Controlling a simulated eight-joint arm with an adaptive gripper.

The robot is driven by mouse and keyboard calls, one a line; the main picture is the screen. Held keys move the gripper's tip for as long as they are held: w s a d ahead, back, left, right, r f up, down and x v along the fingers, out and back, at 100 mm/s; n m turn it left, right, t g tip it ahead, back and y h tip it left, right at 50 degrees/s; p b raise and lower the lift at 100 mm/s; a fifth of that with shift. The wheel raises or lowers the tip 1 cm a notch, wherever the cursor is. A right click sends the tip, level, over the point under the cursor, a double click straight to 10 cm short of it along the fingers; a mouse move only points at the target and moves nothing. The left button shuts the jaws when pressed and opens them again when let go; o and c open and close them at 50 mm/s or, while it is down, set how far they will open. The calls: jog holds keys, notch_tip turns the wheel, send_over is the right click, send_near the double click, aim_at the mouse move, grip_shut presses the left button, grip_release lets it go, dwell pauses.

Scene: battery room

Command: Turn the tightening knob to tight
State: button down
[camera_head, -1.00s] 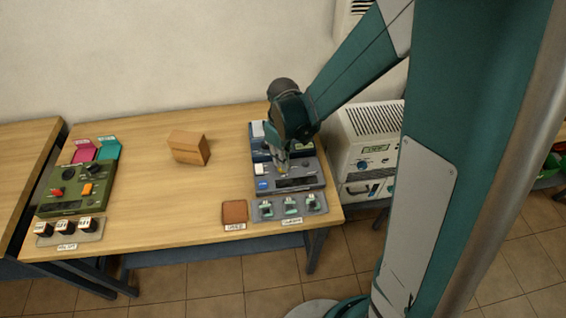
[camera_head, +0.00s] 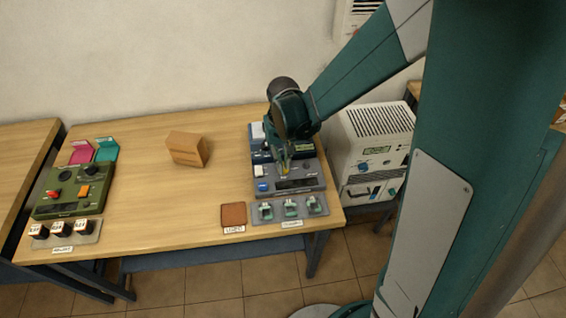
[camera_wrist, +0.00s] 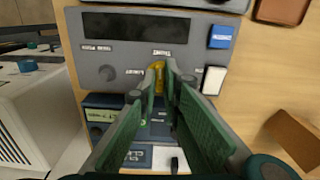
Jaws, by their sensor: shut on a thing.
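The tightening knob (camera_wrist: 158,80) is a small yellow piece on the grey panel (camera_wrist: 125,55) of the device on the right part of the table. In the wrist view the green fingers of my gripper (camera_wrist: 161,76) are shut on it, one on each side, and hide part of it. Small printed labels surround the knob; one just beyond it seems to read "TIGHT". In the head view my gripper (camera_head: 284,166) points down onto the device (camera_head: 302,183), with a bit of yellow at its tip.
The panel also carries a dark display (camera_wrist: 136,28), a blue button (camera_wrist: 222,36), a white switch (camera_wrist: 213,80) and a dark round knob (camera_wrist: 108,73). A wooden block (camera_head: 187,149) stands mid-table. A white machine (camera_head: 372,145) is at right, a green device (camera_head: 75,190) at left.

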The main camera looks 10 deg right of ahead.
aim_at(284, 166)
dwell(0.4)
jog(key=c, duration=2.5)
grip_release()
jog(key=shift+r, duration=0.1)
jog(key=shift+r, duration=5.9)
jog(key=shift+s+d+r, duration=0.1)
jog(key=shift+s+d+r+m+t, duration=0.1)
jog(key=shift+s+d+r+t, duration=1.05)
jog(key=shift+s+d+r, duration=1.25)
jog(key=shift+s+d+r+m+t, duration=0.1)
jog(key=shift+s+d+r+t, duration=1.3)
jog(key=shift+s, duration=2.05)
jog(key=shift+s+d+r+m+t, duration=0.1)
jog(key=shift+s+d+r+t, duration=0.85)
jog(key=shift+s+d+r, duration=1.45)
jog(key=shift+s+a+f, duration=0.3)
jog(key=shift+s+f, duration=0.2)
jog(key=shift+f, duration=0.2)
